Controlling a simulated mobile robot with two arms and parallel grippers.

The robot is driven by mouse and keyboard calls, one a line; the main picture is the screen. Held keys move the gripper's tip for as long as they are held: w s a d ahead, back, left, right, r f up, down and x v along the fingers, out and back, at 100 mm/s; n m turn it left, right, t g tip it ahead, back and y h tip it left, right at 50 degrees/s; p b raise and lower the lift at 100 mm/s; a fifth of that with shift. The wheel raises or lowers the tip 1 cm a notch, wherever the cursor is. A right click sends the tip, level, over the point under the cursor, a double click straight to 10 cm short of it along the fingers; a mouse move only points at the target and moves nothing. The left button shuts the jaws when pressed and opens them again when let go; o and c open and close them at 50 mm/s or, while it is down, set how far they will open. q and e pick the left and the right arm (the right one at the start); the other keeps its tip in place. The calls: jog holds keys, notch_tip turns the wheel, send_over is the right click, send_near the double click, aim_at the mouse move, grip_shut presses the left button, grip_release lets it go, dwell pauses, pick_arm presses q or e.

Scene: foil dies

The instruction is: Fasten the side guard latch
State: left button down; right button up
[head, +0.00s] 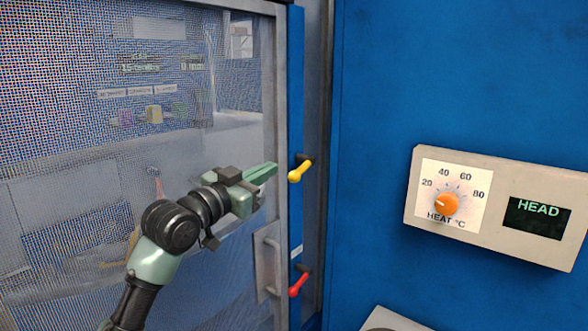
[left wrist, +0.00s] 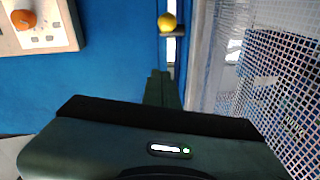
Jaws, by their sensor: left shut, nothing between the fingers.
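The side guard (head: 70,100) is a mesh panel in a grey frame at the left of the head view, and its mesh (left wrist: 275,85) also shows at the right of the left wrist view. A yellow-knobbed lever (head: 300,171) sits on the post by the guard's right edge; its round yellow knob (left wrist: 167,22) shows ahead in the left wrist view. A red lever (head: 299,285) sits lower on the same post. My left gripper (head: 274,169) is shut and empty, its fingertips (left wrist: 162,74) just left of the yellow lever, apparently apart from it. My right gripper is out of view.
A grey handle (head: 267,262) is on the guard frame below my left gripper. Blocks show behind the mesh.

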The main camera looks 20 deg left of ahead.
pick_arm(q)
jog(key=r+p, duration=0.2)
jog(key=p, duration=0.3)
send_over(294, 178)
jog(key=s, duration=0.2)
jog(key=f, duration=0.1)
jog(key=w+f+p, duration=0.1)
jog(key=f, duration=0.1)
jog(key=w+f, duration=0.1)
jog(key=shift+f+p, duration=0.3)
jog(key=shift+f, duration=0.05)
